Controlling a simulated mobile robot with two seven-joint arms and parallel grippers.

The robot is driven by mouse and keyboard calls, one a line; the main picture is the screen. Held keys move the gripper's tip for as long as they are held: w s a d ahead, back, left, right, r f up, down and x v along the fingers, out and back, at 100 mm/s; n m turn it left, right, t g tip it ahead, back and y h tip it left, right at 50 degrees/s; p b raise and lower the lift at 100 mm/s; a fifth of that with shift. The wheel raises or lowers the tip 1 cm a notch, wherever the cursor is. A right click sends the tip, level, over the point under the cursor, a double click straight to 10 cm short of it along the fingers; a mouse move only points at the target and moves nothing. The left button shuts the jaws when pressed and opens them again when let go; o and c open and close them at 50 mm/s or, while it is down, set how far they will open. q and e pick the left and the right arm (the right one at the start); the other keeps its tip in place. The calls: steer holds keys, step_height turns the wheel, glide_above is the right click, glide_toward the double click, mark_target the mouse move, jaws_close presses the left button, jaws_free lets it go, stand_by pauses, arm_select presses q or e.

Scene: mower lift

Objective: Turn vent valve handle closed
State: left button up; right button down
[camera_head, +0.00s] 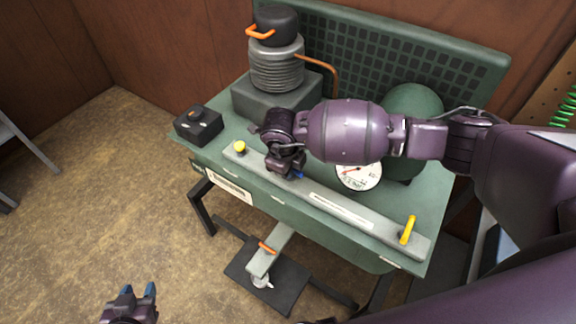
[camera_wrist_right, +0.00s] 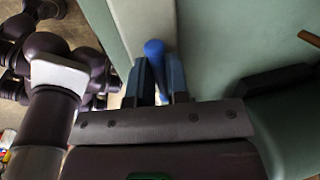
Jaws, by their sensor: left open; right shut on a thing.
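A blue valve handle (camera_wrist_right: 154,48) with a rounded end stands on the grey bar (camera_head: 335,207) at the front of the green bench. My right gripper (camera_wrist_right: 161,78) is shut on it, its blue fingertips on either side of the handle. In the head view the right gripper (camera_head: 287,168) comes down over the bar, and only a small blue bit shows there. A yellow lever (camera_head: 407,230) stands at the bar's right end, and a yellow knob (camera_head: 240,147) at its left end. My left gripper (camera_head: 137,292) is open and empty, low over the floor.
A dial gauge (camera_head: 358,177) and a green tank (camera_head: 412,103) stand behind the bar. A ribbed grey cylinder (camera_head: 277,68) with a black top is at the back left. A black box (camera_head: 198,124) sits at the left corner. A pedal (camera_head: 270,250) is below the bench.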

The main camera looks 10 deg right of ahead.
steer(key=shift+w+r+m, duration=0.15)
steer(key=shift+m, duration=0.15)
stand_by(0.4)
steer(key=c, duration=1.1)
jaws_free()
steer(key=shift+r, duration=0.45)
steer(key=r, duration=0.3)
steer(key=s+a+r, duration=0.1)
steer(key=r, duration=0.5)
steer(key=shift+s+a+r, duration=0.2)
steer(key=shift+s+r, duration=0.1)
steer(key=shift+s, duration=0.05)
